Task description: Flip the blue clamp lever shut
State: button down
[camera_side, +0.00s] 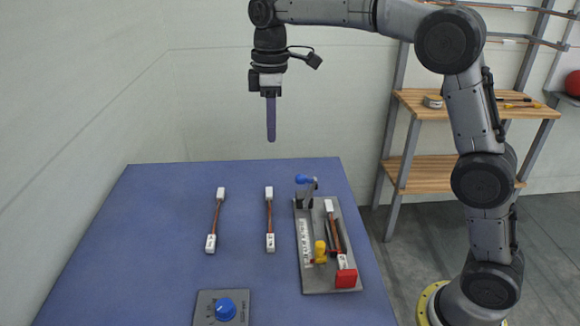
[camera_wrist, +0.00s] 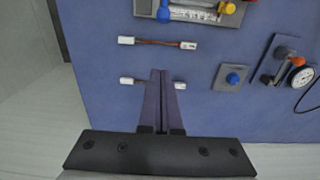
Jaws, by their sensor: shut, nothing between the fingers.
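The blue clamp lever (camera_side: 305,179) stands at the far end of a grey fixture plate (camera_side: 312,279) on the blue table. Its blue grip is at the top of a metal clamp, and I cannot tell its exact angle. In the wrist view the blue grip (camera_wrist: 163,14) shows at the top edge, with part of the clamp cut off. My gripper (camera_side: 271,140) is shut and empty, pointing down, high above the table and to the left of the lever. In the wrist view its fingers (camera_wrist: 160,75) are together.
The plate also carries a yellow-handled clamp (camera_side: 320,252), a red block (camera_side: 346,278) and a white-ended cable (camera_side: 336,230). Two similar cables (camera_side: 215,220) (camera_side: 269,220) lie to the left. A blue knob box (camera_side: 225,308) is at the front. The wrist view shows a gauge (camera_wrist: 301,77).

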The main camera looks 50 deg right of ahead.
notch_tip(320, 180, down, 10)
jog(key=s+d, duration=0.2)
jog(key=shift+s+d, duration=0.3)
jog(key=shift+s, duration=0.05)
dwell(0.3)
jog(key=shift+s+d+r+t, duration=0.15)
jog(key=shift+s+d+t, duration=0.15)
